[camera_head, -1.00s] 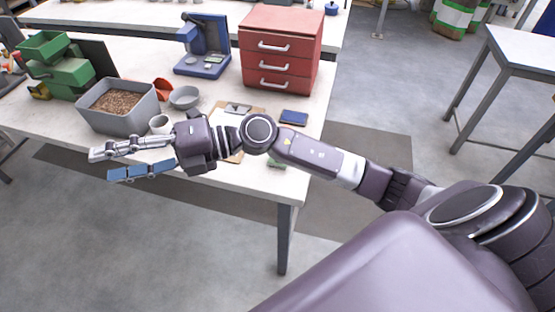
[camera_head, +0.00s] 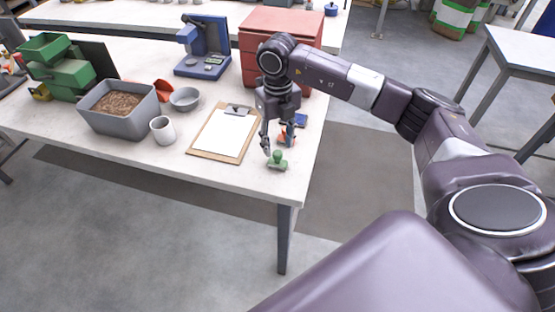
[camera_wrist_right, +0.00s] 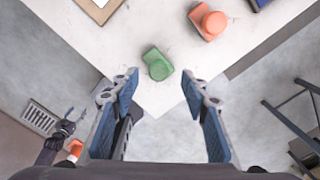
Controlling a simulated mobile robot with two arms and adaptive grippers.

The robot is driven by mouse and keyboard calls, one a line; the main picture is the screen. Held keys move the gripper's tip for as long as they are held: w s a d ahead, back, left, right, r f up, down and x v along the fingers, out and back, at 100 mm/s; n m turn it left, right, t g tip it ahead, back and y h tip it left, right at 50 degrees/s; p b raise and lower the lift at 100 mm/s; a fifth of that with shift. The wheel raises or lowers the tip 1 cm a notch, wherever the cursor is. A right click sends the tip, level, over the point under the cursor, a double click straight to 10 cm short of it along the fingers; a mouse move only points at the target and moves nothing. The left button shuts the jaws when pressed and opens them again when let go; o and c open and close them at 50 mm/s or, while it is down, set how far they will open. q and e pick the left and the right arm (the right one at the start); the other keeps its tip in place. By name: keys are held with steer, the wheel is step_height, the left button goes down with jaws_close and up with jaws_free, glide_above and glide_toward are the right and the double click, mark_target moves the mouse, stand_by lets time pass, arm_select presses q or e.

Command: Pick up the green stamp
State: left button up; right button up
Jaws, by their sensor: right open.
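The green stamp (camera_head: 277,160) stands near the front right corner of the white table (camera_head: 205,172). In the right wrist view the green stamp (camera_wrist_right: 158,65) lies just beyond and between my fingertips. My right gripper (camera_head: 277,143) points down just above and behind the stamp, its fingers open and empty. Its blue finger pads show apart in the right wrist view (camera_wrist_right: 160,82). An orange stamp (camera_wrist_right: 208,21) stands beside the green one, farther from the table corner; in the head view it is partly hidden by my gripper. My left gripper does not show in the head view.
A clipboard (camera_head: 212,155) with paper lies left of the gripper. A red drawer unit (camera_head: 256,28) stands behind my arm. The table corner is close to the stamp.

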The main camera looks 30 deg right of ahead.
mark_target(277, 153)
step_height(277, 153, down, 4)
steer(key=shift+a+r+p, duration=0.1)
steer(key=shift+r+p, duration=0.05)
steer(key=shift+p, duration=0.7)
steer(key=shift+f, duration=0.6)
jaws_close()
